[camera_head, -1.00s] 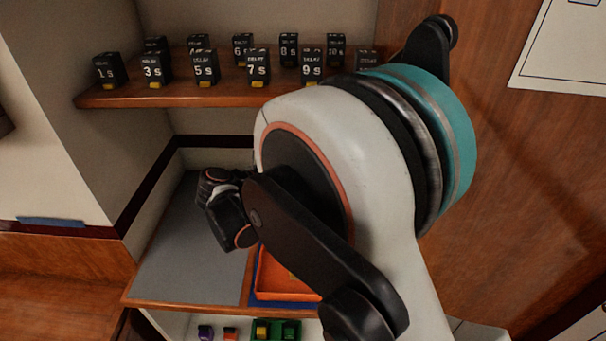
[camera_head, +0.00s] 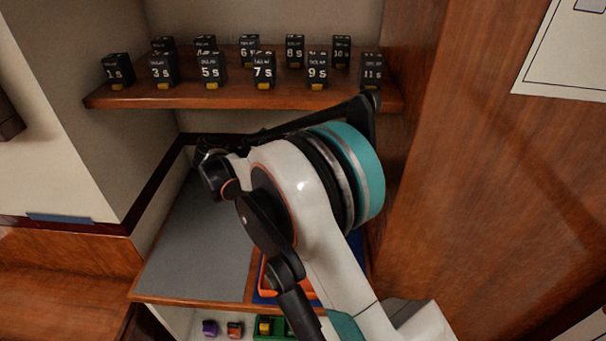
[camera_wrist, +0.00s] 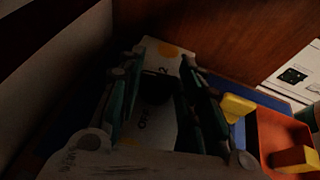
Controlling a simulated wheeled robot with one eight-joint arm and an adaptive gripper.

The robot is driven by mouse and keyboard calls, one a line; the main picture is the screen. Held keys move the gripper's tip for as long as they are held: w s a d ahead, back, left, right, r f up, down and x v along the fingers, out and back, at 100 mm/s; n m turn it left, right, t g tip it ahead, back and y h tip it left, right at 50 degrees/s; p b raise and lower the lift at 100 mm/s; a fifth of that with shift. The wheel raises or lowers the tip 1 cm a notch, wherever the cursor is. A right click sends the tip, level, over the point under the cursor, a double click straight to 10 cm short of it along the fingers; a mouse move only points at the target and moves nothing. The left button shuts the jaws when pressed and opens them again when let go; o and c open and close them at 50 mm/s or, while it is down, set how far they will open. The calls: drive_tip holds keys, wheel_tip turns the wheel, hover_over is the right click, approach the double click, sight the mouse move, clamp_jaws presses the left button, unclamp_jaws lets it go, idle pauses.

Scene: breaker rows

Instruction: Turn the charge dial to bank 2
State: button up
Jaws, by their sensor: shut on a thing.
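In the dark wrist view, the charge dial (camera_wrist: 158,86) shows as a black knob on a pale plate (camera_wrist: 150,122). The plate bears a "2", other lettering too dim to read surely, and an orange spot near its far edge. My gripper (camera_wrist: 159,76) has its two dark fingers on either side of the knob, shut on it. The fingers and shadow hide part of the knob, so its pointing direction cannot be told. In the head view my arm covers the dial and the fingertips.
An orange tray (camera_wrist: 264,137) with a red and yellow block (camera_wrist: 296,157) lies right of my gripper; a yellow piece (camera_wrist: 237,107) is beside it. A wooden shelf (camera_head: 240,97) above holds several black delay blocks. Bare grey surface (camera_head: 195,250) lies at left.

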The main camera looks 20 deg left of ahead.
idle(0.3)
drive_tip(key=o, duration=1.1)
drive_tip(key=shift+c, duration=0.2)
